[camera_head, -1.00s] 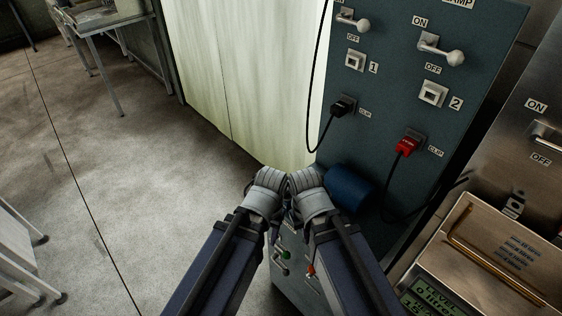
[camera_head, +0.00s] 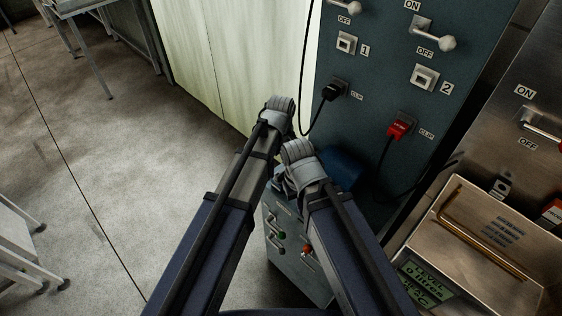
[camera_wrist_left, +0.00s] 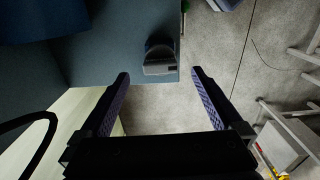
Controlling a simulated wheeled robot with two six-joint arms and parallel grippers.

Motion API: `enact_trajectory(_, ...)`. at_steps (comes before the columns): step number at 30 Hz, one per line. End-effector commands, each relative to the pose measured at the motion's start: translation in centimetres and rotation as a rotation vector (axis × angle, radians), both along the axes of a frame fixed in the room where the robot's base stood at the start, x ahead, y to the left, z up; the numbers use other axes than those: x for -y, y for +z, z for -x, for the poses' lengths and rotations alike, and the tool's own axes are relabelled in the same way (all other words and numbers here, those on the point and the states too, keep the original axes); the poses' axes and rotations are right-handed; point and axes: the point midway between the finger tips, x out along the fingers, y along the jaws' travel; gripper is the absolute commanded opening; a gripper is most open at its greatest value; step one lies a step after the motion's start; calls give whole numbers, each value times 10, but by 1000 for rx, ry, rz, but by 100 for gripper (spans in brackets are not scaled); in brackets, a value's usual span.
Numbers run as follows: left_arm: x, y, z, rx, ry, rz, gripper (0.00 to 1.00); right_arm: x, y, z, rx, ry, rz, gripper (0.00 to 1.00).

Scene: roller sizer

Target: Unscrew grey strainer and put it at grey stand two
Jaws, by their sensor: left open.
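My left gripper (camera_wrist_left: 159,72) is open in the left wrist view, its two dark fingers wide apart with nothing between them. Just beyond the fingertips a short dark round piece with a grey front (camera_wrist_left: 159,62) sticks out from a blue-grey panel. It may be the grey strainer; I cannot be sure. In the head view my left wrist is higher, and its fingers are hidden behind it. My right gripper (camera_head: 301,158) is lower and to the right, beside a blue cylinder (camera_head: 343,166); its fingers are hidden. I cannot make out grey stand two.
The blue-grey control panel (camera_head: 395,75) has switches, a black clip and a red clip (camera_head: 400,127) with hanging cables. A metal box (camera_head: 480,245) stands at the lower right. A pale cabinet (camera_head: 235,65) is behind my left wrist. Open floor (camera_head: 90,170) lies left.

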Motion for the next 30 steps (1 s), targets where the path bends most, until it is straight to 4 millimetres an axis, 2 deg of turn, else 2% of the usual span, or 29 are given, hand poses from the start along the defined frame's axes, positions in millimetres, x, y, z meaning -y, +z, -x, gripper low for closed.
enact_trajectory(8, 0, -8, 0, 0, 1, 0, 100, 0, -8, 0, 0, 0, 0, 0)
enact_trajectory(14, 0, -26, 0, 0, 0, 0, 100, 0, -26, 0, 0, 0, 0, 0)
enact_trajectory(24, 0, -70, 1, 0, -1, 0, 100, 0, -70, 0, 0, 0, 0, 0)
enact_trajectory(30, 0, -79, 1, 0, -1, 0, 100, 0, -79, 0, 0, 0, 0, 0)
